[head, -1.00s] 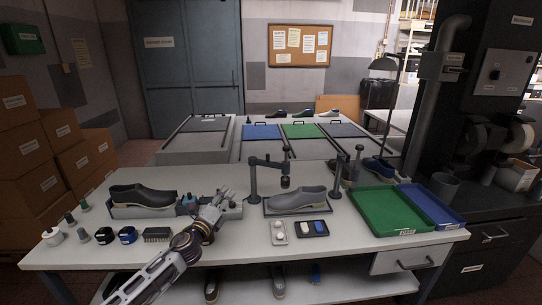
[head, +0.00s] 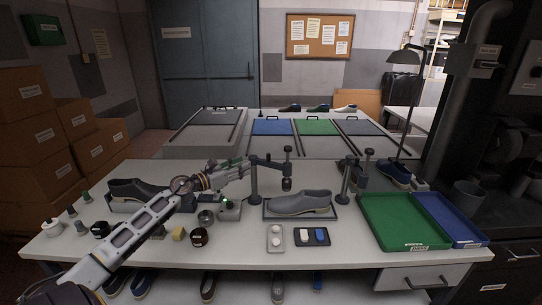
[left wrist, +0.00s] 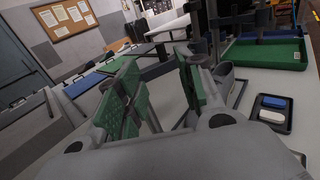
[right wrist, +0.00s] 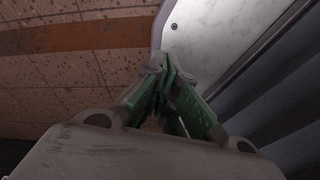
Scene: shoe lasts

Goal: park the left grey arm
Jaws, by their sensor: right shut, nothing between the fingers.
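The left grey arm (head: 270,162) reaches right from the top of its post (head: 254,184). Its end, with an upright dark pad (head: 287,169), hangs above the heel side of a grey shoe (head: 300,202) on a dark plate. My left gripper (head: 244,167) is just left of the post top, fingers toward it. In the left wrist view my left gripper (left wrist: 163,68) is open, green pads apart. Whether it touches the arm I cannot tell. A right post (head: 345,185) carries another arm swung back, away from the shoe. My right gripper (right wrist: 161,66) is shut and empty.
Green tray (head: 400,244) and blue tray (head: 452,222) lie at the right. A dark shoe (head: 138,189) and small pots stand under and beside my left arm.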

